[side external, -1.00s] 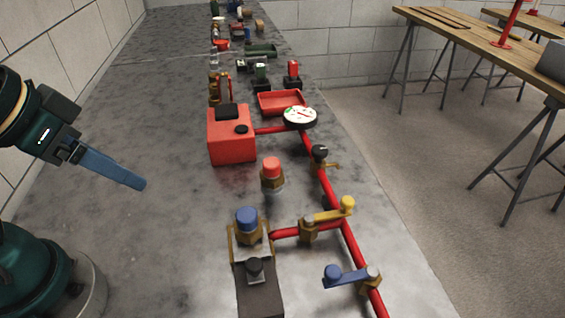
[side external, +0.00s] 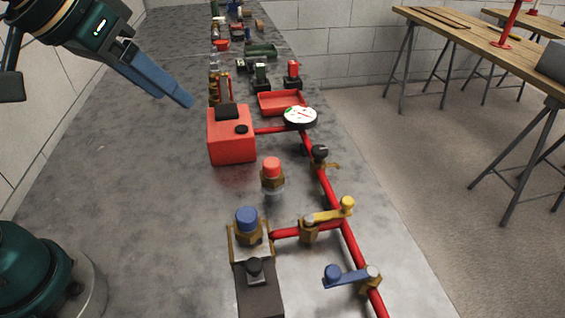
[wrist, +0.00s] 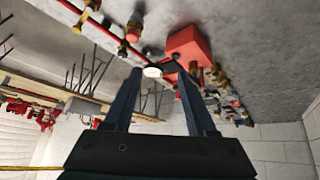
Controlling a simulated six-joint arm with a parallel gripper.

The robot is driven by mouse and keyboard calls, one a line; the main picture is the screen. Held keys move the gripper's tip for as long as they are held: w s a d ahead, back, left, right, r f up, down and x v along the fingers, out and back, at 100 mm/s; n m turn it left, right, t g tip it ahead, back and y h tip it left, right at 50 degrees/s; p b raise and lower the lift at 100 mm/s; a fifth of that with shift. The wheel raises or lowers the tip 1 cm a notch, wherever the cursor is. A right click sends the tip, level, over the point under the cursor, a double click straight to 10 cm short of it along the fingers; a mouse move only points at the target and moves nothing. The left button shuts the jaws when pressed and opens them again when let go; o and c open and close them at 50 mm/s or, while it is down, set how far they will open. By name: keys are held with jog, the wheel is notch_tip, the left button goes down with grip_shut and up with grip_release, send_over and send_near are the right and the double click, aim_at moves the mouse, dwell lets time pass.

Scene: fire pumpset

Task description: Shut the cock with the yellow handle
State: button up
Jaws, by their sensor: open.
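The cock with the yellow handle (side external: 330,213) sits on a short red branch pipe at the lower middle of the side view. Its brass body (side external: 308,231) is on the pipe, and the handle points right, roughly along the branch toward the main red pipe, with a yellow knob at its end. My gripper (side external: 188,100) is high over the bench at the upper left, well apart from the cock, open and empty. In the wrist view my gripper (wrist: 159,75) shows its two blue fingers spread. I cannot surely pick out the yellow handle there.
A blue-handled cock (side external: 347,274) is nearby on the main pipe. A blue-capped fitting (side external: 247,223), an orange-capped fitting (side external: 272,172), a red box (side external: 231,140) and a gauge (side external: 300,116) stand around. The bench left of the pipework is clear.

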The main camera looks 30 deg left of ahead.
jog(key=w+d+m, duration=0.1)
jog(key=w+d, duration=0.5)
jog(key=w, duration=0.1)
jog(key=m+g+h, duration=0.1)
jog(key=m+g, duration=0.2)
jog(key=m, duration=0.1)
send_over(346, 200)
jog(key=s, duration=0.2)
notch_tip(346, 200, down, 11)
jog(key=shift+a+x, duration=0.2)
jog(key=shift+x, duration=1)
jog(key=shift+a+x, duration=0.2)
jog(key=shift+x, duration=1.05)
jog(key=shift+s, duration=0.2)
jog(key=shift+c, duration=0.4)
grip_shut()
